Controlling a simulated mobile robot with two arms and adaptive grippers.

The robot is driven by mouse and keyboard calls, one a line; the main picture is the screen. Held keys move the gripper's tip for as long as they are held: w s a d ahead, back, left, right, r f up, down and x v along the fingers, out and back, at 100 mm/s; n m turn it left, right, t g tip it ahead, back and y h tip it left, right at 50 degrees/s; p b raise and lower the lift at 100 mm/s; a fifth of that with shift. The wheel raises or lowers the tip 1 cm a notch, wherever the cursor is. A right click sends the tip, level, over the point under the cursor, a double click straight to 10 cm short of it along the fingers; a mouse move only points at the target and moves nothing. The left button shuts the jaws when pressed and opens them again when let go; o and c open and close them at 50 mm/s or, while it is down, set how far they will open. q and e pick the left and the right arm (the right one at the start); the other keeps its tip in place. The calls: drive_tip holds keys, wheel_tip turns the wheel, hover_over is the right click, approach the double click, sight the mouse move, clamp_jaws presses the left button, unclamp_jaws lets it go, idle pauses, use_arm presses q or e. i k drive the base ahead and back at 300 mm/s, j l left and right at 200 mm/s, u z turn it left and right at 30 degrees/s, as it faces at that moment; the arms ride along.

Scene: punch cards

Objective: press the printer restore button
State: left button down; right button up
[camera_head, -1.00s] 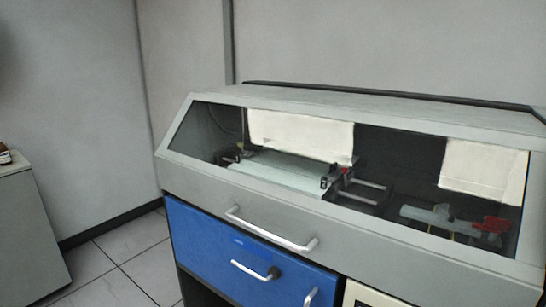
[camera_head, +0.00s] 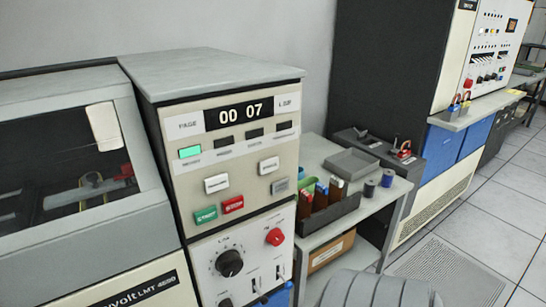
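The printer's control panel (camera_head: 235,150) stands near the middle of the head view, beside the printer's clear-windowed cover (camera_head: 75,150). Its display (camera_head: 239,114) reads 00 07, between PAGE and L.SIP-like labels. A green lamp (camera_head: 190,152) is lit beneath it. The panel carries a white button (camera_head: 216,184), a second white button (camera_head: 269,165), a grey button (camera_head: 280,186), a green START button (camera_head: 206,215) and a red STOP button (camera_head: 233,204). The small lettering is too blurred to tell which is restore. Neither gripper is in view.
Below the panel are a black dial (camera_head: 229,263) and a red knob (camera_head: 275,237). A side table (camera_head: 398,190) at right holds a tray (camera_head: 351,164), colored binders and spools. A tall cabinet (camera_head: 385,70) stands behind. Tiled floor (camera_head: 490,215) is open at right.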

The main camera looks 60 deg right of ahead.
sight(216, 183)
drive_tip(key=z, duration=1.7)
